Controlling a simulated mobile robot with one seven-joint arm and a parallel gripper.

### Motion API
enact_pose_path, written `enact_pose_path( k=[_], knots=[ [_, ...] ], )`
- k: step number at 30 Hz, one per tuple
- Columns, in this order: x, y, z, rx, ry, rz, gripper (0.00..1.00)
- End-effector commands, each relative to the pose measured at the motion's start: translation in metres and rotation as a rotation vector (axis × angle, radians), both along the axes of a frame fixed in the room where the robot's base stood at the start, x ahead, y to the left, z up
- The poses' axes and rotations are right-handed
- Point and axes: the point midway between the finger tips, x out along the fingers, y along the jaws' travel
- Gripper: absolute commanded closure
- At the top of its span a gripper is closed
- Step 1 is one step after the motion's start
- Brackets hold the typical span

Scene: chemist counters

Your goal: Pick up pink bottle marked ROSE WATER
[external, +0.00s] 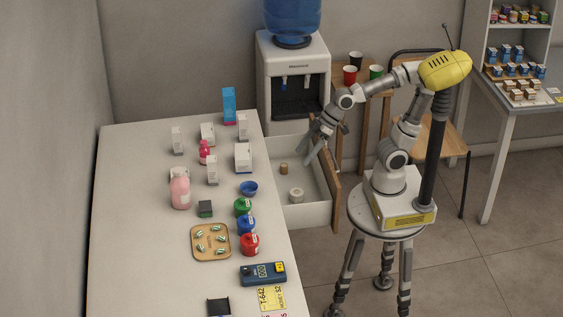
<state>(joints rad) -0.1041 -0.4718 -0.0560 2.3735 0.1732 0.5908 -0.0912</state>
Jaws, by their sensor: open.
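A smaller, deeper pink bottle (204,153) stands farther back among white boxes. The lettering on both is too small to read, so I cannot tell which is marked ROSE WATER. My gripper (317,152) is open and empty, pointing down above the open drawer, to the right of the counter and apart from both bottles.
White boxes (243,158) and a tall blue box (229,105) surround the deeper pink bottle. Green, blue and red jars (250,245) line the counter's right side. The open drawer (305,216) has a wooden front and holds two small items. A water dispenser (293,75) stands behind.

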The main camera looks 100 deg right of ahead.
Motion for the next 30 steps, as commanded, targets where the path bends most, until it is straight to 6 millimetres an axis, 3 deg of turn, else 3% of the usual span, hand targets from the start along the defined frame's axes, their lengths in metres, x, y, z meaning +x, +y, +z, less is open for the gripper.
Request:
enact_pose_path(
  k=[3,9,18,24,30],
  knots=[
    [0.051,0.015,0.009,0.042,-0.06,-0.002,0.0],
    [0.131,0.031,0.011,0.074,-0.173,-0.045,0.0],
    [0.235,0.043,-0.012,0.019,-0.337,-0.161,0.0],
    [0.282,0.045,-0.038,-0.078,-0.437,-0.24,0.0],
    [0.302,0.043,-0.054,-0.155,-0.5,-0.287,0.0]
  ],
)
